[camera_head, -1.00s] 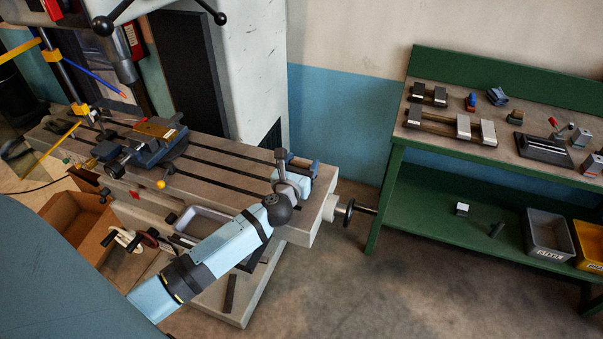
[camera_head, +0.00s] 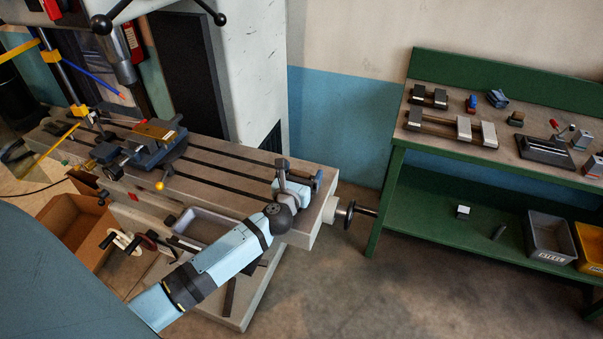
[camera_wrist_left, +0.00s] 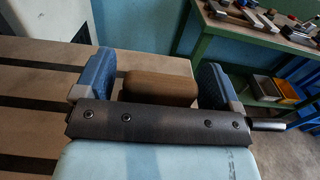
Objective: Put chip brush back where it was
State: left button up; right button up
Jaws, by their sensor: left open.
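My left gripper (camera_head: 302,172) is over the right end of the milling machine's table (camera_head: 225,172). In the left wrist view its two blue fingers stand apart, and the gripper (camera_wrist_left: 155,76) is open. A brown, rounded block (camera_wrist_left: 158,87) shows between the fingers, with a visible gap on the left and little or none on the right. It may be part of the chip brush, but no bristles show and I cannot tell. In the head view my gripper hides this spot. My right gripper is in neither view.
A vise (camera_head: 155,143) sits on the left of the slotted table. A green workbench (camera_head: 392,180) on the right carries several tools, with grey (camera_head: 547,237) and yellow (camera_head: 590,247) bins on its lower shelf. A cardboard box (camera_head: 75,225) stands at left. The table's middle is largely clear.

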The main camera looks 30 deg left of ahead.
pick_arm(q)
jog(key=b+v, duration=0.1)
jog(key=v, duration=1)
jog(key=shift+s+r, duration=0.1)
jog(key=shift+s, duration=0.25)
jog(key=shift+s+d+m, duration=0.25)
jog(key=shift+m, duration=0.25)
jog(key=s+d+f+m+h, duration=0.3)
jog(key=d+m+h, duration=0.15)
jog(key=m, duration=0.65)
jog(key=s+d+f+m+h, duration=0.2)
jog(key=s+d+m+h, duration=0.3)
jog(key=m, duration=0.7)
jog(key=s+d+f+m+g+y, duration=0.1)
jog(key=s+d+f+m+g, duration=0.1)
jog(key=m, duration=0.7)
jog(key=s+d+f+m+g, duration=0.2)
jog(key=s+f+m+g, duration=0.2)
jog(key=f+m, duration=0.5)
jog(key=shift+s+d+f+y, duration=0.25)
jog(key=shift+s+d+y, duration=0.15)
jog(key=shift+s, duration=0.55)
